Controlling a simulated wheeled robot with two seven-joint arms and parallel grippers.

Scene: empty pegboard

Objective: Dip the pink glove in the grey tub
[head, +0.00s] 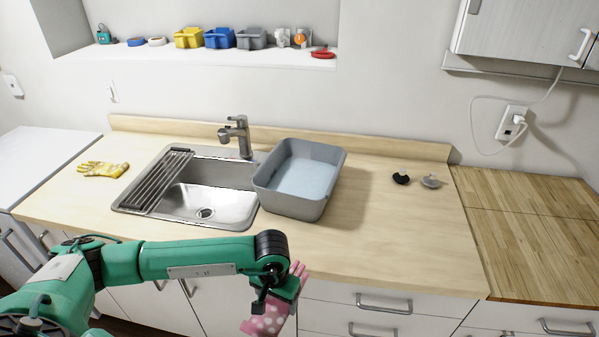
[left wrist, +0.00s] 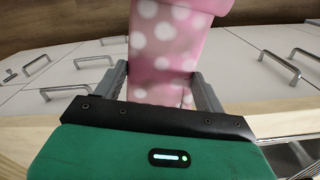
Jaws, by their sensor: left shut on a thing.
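The pink glove (head: 266,318) with white dots is held by my left gripper (head: 283,290) in front of the counter's front edge. In the left wrist view the glove (left wrist: 165,50) sits between the two fingers of the gripper (left wrist: 165,85), which are shut on it. Part of the glove is hidden by the gripper in the head view. The grey tub (head: 264,185) stands on the counter, right of the sink, with pale blue-grey content or floor inside. The glove is apart from the tub, nearer to me and lower. My right gripper is not in view.
A steel sink (head: 232,200) with a drying rack (head: 160,180) and a faucet (head: 237,135) is left of the tub. A yellow glove (head: 103,169) lies at the left. The counter's front right (head: 400,240) is clear.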

